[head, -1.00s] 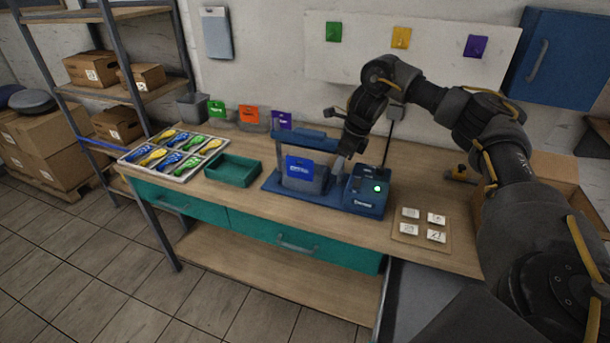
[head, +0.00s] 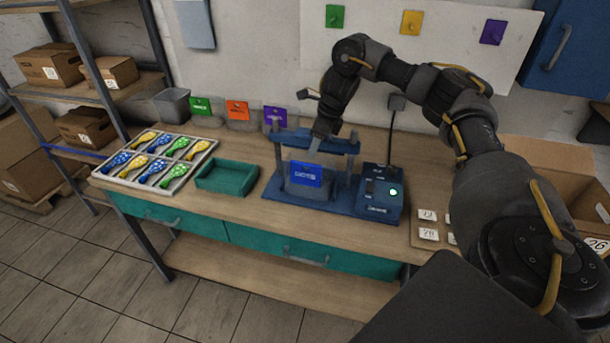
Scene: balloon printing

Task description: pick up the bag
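A grey bag with a blue label (head: 305,176) stands upright in the blue press-like machine (head: 270,192) on the bench. My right gripper (head: 316,146) points down just above this bag, by the machine's top bar. It is small and partly hidden, so I cannot tell whether its fingers are open or touch the bag. Other grey bags with a green label (head: 200,106), an orange label (head: 238,109) and a purple label (head: 275,117) stand along the back of the bench. My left gripper is not in view.
A tray of colored balloons (head: 100,176) and an empty green bin (head: 228,181) stand left of the machine. A control box with a lit green button (head: 393,192) is at its right. Small white cards (head: 428,234) lie farther right, before a cardboard box (head: 550,160).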

